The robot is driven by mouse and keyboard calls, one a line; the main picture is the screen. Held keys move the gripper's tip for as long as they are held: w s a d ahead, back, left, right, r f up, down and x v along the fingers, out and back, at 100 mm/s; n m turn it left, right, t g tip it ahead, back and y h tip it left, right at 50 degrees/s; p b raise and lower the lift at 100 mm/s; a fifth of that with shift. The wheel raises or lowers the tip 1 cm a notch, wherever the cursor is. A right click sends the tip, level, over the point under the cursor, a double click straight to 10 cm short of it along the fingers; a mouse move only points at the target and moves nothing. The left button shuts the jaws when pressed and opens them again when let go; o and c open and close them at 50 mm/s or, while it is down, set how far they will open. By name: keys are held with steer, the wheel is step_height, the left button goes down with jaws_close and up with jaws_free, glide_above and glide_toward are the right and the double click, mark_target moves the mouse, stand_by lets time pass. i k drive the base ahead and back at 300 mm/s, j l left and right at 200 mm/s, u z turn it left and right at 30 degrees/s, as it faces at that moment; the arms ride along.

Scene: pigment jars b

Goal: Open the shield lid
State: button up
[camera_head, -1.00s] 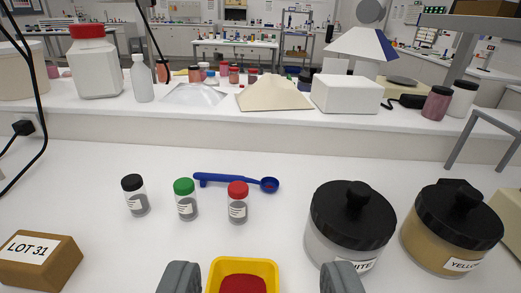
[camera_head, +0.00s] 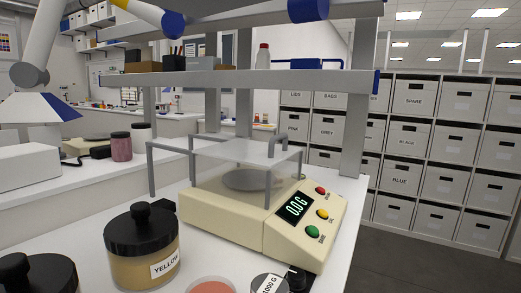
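The shield lid (camera_head: 228,147) looks like a clear, flat panel lying level over the weighing balance. It seems to be down, over the round grey pan (camera_head: 246,180), which shows through it. Grey bars and posts stand at its left and right sides; I cannot tell which of them belong to the lid. The cream balance (camera_head: 222,217) has a sloped panel with a display reading 0.0 G (camera_head: 297,207) and red, yellow and green buttons. My gripper is not in view.
A weight marked 1000 G (camera_head: 269,284) and a reddish round thing (camera_head: 211,286) are at the bottom edge. A grey shelf (camera_head: 240,79) crosses above the balance.

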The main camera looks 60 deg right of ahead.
mark_target(252, 152)
steer(key=z, duration=1.5)
steer(key=i+l, duration=0.15)
